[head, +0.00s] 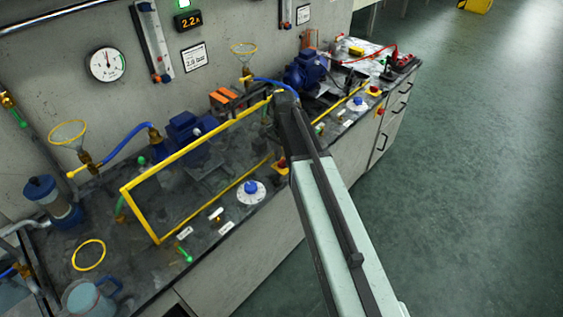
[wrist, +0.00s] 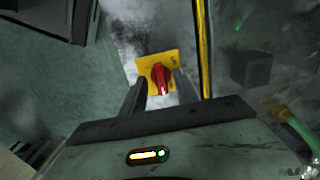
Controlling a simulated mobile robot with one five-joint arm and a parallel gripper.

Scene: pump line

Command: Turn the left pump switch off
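The left pump switch is a red rotary knob on a yellow plate. In the head view the switch (head: 282,167) sits on the bench front, partly hidden by my arm. In the wrist view the red knob (wrist: 160,77) shows between and just beyond the fingertips of my gripper (wrist: 158,82). The fingers are open, one on each side of the knob; I cannot tell whether they touch it. The knob's handle stands roughly along the picture's vertical, slightly tilted. The left blue pump (head: 190,130) stands behind a yellow-framed clear guard. In the head view my gripper's fingers are hidden.
The yellow guard frame (head: 160,240) stands close to the switch; a yellow bar (wrist: 203,50) runs just right of it in the wrist view. A blue-knobbed white dial (head: 251,191) lies left of the switch. A similar red-and-yellow switch (head: 374,91) is farther right. The floor (head: 470,190) is clear.

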